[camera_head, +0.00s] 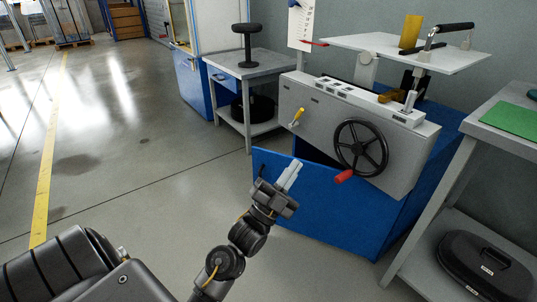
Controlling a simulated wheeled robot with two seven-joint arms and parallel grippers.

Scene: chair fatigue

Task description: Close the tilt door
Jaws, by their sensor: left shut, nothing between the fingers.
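The tilt door (325,212) is a blue panel on the lower front of a grey and blue machine (312,103). Its top edge leans out from the body, and a dark gap shows behind it at the upper left, so it stands partly open. My left gripper (295,166) is shut and empty. Its pale fingers overlap the upper left part of the door in the picture; I cannot tell whether they touch it. My right gripper is not in view.
A black handwheel (360,147) with a red handle (344,176) sticks out above the door. A yellow-tipped lever (297,117) is to its left. A grey table (247,66) stands at left and a workbench (505,125) at right. The floor at left is clear.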

